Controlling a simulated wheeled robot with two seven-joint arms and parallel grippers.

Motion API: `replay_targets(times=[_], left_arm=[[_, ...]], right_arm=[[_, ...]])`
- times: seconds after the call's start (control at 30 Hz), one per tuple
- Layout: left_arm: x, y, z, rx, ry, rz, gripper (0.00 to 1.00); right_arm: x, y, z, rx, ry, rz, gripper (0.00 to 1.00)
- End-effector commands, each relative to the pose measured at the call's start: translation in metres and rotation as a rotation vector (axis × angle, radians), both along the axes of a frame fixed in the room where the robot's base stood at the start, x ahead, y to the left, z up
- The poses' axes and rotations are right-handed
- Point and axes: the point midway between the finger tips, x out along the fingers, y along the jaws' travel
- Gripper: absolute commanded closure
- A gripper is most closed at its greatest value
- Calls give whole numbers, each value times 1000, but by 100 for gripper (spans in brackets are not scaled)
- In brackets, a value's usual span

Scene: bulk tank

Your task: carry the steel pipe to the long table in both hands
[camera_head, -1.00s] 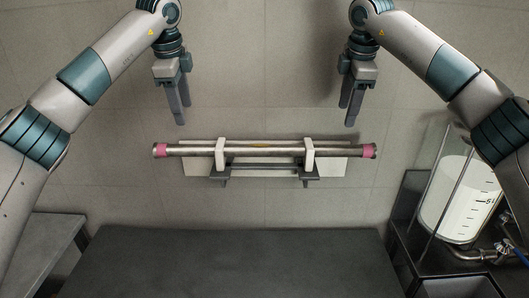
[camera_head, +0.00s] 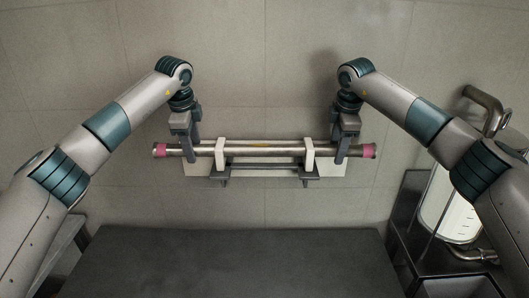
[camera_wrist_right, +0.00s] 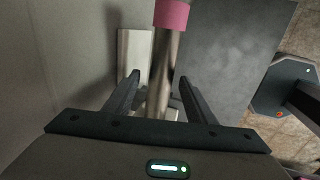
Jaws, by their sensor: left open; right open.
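The steel pipe (camera_head: 262,151) has pink bands near both ends and lies level in two white cradles on a wall rack (camera_head: 264,166). My left gripper (camera_head: 189,156) is open at the pipe's left part, inside the pink band. My right gripper (camera_head: 342,157) is open at the right part, inside the other band. In the right wrist view the pipe (camera_wrist_right: 164,62) runs between the two open fingers (camera_wrist_right: 163,92), with gaps visible. The long table cannot be told for sure; a dark flat top (camera_head: 240,262) lies in front below the rack.
A dark stand with a clear, graduated tank (camera_head: 452,215) and metal piping (camera_head: 484,105) is at the right. A grey surface edge (camera_head: 70,238) shows at the left. The dark top in front is bare.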

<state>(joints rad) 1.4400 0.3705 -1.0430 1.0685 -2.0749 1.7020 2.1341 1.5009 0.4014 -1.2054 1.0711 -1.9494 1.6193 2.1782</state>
Motion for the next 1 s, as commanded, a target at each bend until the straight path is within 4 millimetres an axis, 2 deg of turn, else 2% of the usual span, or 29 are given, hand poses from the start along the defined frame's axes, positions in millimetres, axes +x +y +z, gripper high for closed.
replay_targets(times=[0.2, 0.57, 0.6, 0.63, 0.8, 1.0], left_arm=[[5, 0, -18, 0, 1, 0, 49], [6, 0, -22, 0, 0, 0, 49], [6, 0, -22, 0, 0, 0, 52], [6, 0, -22, 0, 0, 0, 59], [6, 0, -21, 0, 0, 0, 100], [6, 0, -21, 0, -1, 0, 100]], right_arm=[[5, 1, -18, 1, 1, 1, 49], [6, 0, -22, 0, 1, 1, 49], [6, 0, -22, 0, 0, 1, 52], [6, 0, -22, 0, 1, 1, 59], [6, 0, -21, 0, 0, 1, 100], [6, 0, -21, 0, 0, 1, 100]])
